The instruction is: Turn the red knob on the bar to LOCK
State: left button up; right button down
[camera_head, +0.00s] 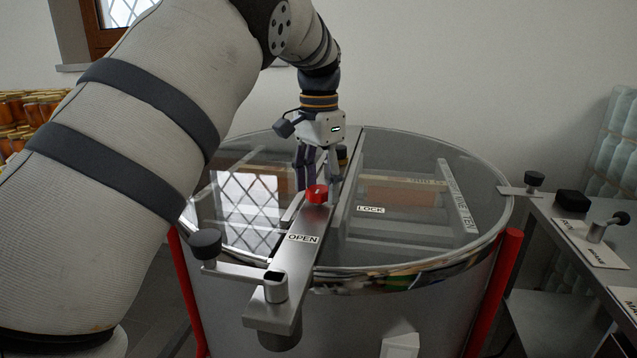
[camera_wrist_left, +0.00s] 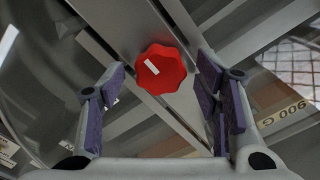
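The red knob (camera_head: 317,193) sits on the metal bar (camera_head: 285,262) that lies across the round tank's clear lid. An OPEN label (camera_head: 303,239) is on the bar, in front of the knob. A LOCK label (camera_head: 370,209) is on the lid to the knob's right. My left gripper (camera_head: 319,180) points down at the knob. In the left wrist view the lobed red knob (camera_wrist_left: 162,70), with a short white mark, lies between the spread purple-padded fingers (camera_wrist_left: 160,78). Gaps show on both sides, so it is not gripped. My right gripper is not in view.
A crank with a dark knob (camera_head: 205,243) stands at the bar's near end. A side table (camera_head: 570,225) with a black block and labelled plates is at the right. Red posts (camera_head: 497,280) flank the tank. Amber jars (camera_head: 25,112) are at the far left.

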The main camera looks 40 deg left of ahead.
pick_arm(q)
jog(key=c, duration=1.1)
jog(key=shift+n, duration=0.3)
jog(key=n, duration=0.2)
jog(key=shift+r+n+p, duration=0.1)
jog(key=shift+n+p, duration=0.2)
jog(key=shift+n, duration=0.1)
jog(key=n, duration=1)
jog(key=shift+a+n, duration=0.1)
jog(key=shift+n, duration=2.1)
jog(key=o, duration=1.1)
